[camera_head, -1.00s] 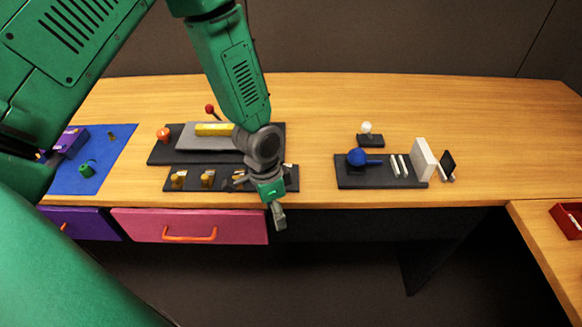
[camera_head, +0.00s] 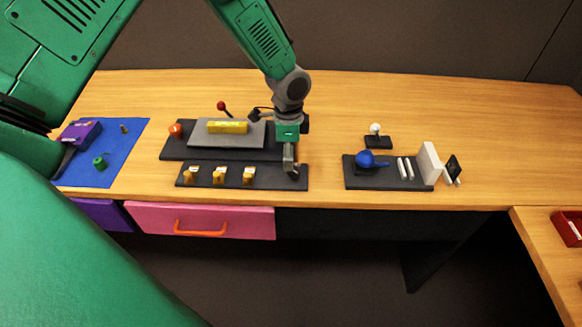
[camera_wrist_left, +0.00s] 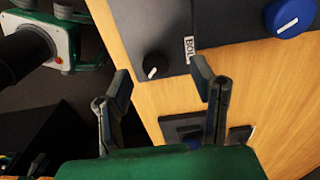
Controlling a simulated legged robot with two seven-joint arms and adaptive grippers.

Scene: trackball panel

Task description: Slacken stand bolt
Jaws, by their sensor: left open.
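A small black knob (camera_wrist_left: 153,65) with a white mark sits near the end of a dark panel in the left wrist view. In the head view this end of the front black board (camera_head: 215,185) is partly covered by my left gripper (camera_head: 290,168). My left gripper, whose fingers (camera_wrist_left: 160,82) also show in the wrist view, is open and empty. Its fingertips are spread just short of the knob, with the knob roughly between them in the picture. Whether they touch it cannot be told.
Several yellowish pieces (camera_head: 219,174) stand on the front board. Behind it is a board with a yellow bar (camera_head: 227,127) and a red-tipped lever (camera_head: 222,106). A blue trackball (camera_head: 366,159) sits to the right. Bare wood (camera_head: 325,150) lies between. A pink drawer (camera_head: 200,220) is below.

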